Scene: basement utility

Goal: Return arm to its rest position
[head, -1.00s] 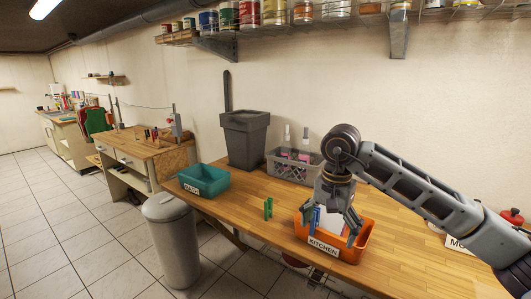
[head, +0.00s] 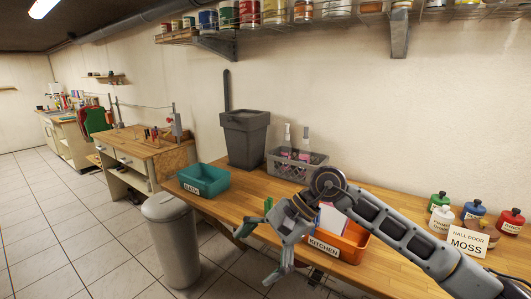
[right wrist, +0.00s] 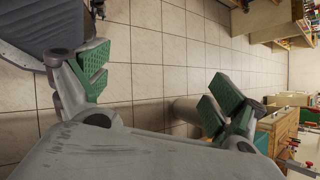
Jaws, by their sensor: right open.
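My right arm reaches in from the right in the head view. Its gripper (head: 262,249) is open and empty, in front of the table's front edge, left of the orange KITCHEN bin (head: 352,246). My left gripper is not in view.
A teal BATH bin (head: 204,181), a grey bin (head: 245,140) and a grey basket (head: 280,163) stand on the wooden table (head: 245,201). A trash can (head: 172,245) stands on the floor at left.

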